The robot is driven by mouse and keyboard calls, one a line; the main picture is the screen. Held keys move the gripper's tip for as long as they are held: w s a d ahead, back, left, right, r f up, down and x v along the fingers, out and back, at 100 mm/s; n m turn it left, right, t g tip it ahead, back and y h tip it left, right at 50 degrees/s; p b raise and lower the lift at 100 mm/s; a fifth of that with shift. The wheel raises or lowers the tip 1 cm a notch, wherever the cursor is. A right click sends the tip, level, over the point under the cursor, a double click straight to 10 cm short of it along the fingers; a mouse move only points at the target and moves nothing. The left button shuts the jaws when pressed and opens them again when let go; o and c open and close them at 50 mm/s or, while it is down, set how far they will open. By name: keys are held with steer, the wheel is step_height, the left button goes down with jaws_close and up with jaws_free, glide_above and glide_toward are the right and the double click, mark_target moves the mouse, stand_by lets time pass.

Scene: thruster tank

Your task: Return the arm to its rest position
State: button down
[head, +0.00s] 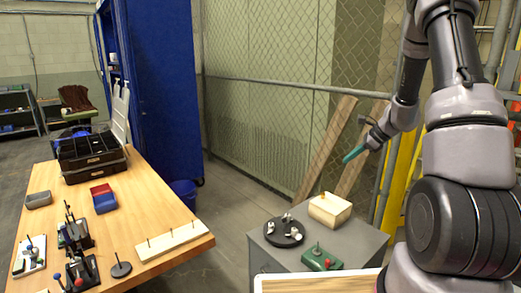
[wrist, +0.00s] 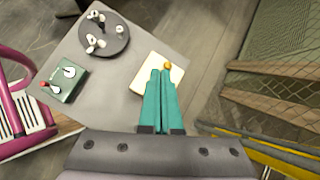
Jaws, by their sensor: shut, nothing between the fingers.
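My gripper (head: 355,153) shows in the head view at the end of my arm, raised at the right above a grey cabinet. Its teal fingers are shut and empty. In the wrist view the gripper (wrist: 160,75) points down over the cabinet, with its fingertips in line with a cream block (wrist: 142,75) that has an orange-yellow knob. In the head view the cream block (head: 330,209) sits on the cabinet top, below and left of the fingertips, with a clear gap between them.
The grey cabinet (head: 355,248) also bears a round black tray (head: 284,232) and a green box (head: 321,259) with a red knob. A wooden workbench (head: 150,205) with a toolbox and several fixtures stands at the left. A chain-link fence (head: 270,110) and leaning planks (head: 325,150) stand behind.

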steer(key=s+a+r+n, duration=0.4)
steer(key=s+r, duration=0.2)
steer(key=r, duration=0.3)
steer(key=s+a+r+n, duration=0.5)
steer(key=r, duration=0.4)
steer(key=s+r+n+h, duration=0.1)
steer(key=s+r+n, duration=0.2)
steer(key=s, duration=0.3)
steer(key=s+a+r+n+t+h, duration=0.1)
steer(key=s+r+n, duration=0.2)
steer(key=s, duration=0.4)
steer(key=s+r+n+t+h, duration=0.1)
steer(key=s+r+n+h, duration=0.1)
steer(key=s, duration=0.4)
steer(key=shift+s+a+r+n, duration=0.2)
steer(key=shift+r+n, duration=0.35)
steer(key=shift+n, duration=0.25)
